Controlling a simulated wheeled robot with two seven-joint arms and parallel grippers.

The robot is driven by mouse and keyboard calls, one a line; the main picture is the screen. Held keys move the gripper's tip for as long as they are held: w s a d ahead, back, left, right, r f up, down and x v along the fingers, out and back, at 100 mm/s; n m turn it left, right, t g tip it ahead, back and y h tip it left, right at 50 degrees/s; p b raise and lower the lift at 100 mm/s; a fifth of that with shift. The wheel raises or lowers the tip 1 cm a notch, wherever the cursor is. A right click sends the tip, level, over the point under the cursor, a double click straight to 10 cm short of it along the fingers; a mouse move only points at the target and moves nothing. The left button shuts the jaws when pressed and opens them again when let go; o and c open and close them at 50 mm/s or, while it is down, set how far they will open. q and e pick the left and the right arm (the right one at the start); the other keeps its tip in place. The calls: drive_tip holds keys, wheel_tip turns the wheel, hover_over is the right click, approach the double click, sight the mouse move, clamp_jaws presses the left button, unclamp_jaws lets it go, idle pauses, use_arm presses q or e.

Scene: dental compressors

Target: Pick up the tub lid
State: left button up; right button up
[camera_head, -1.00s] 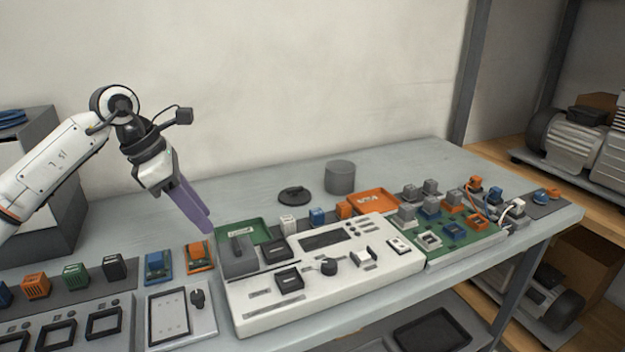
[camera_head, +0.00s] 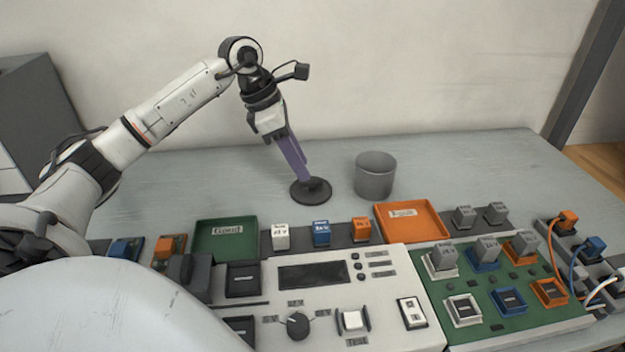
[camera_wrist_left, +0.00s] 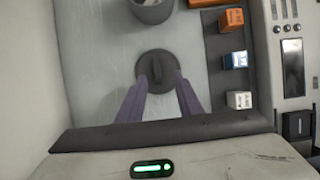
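The tub lid (camera_head: 322,191) is a dark round disc with a raised bar handle, lying on the grey table. The lid also shows in the left wrist view (camera_wrist_left: 157,60). My left gripper (camera_head: 302,179), with purple fingers, points down at the lid. In the left wrist view its fingers (camera_wrist_left: 160,80) are apart, with the lid's handle in line between them. I cannot tell whether they touch the lid. The grey open tub (camera_head: 375,178) stands just right of the lid. My right gripper is not in view.
A green tray (camera_head: 226,258) and an orange tray (camera_head: 442,234) lie nearer, with small white, blue and orange blocks between them. A white test panel (camera_head: 380,262) and a green circuit board (camera_head: 540,312) fill the front. The table behind the lid is clear.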

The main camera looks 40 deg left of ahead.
sight(310, 181)
use_arm(q)
drive_tip(key=x, duration=0.5)
drive_tip(key=shift+w+a, duration=0.2)
drive_tip(key=shift+w, duration=0.05)
clamp_jaws()
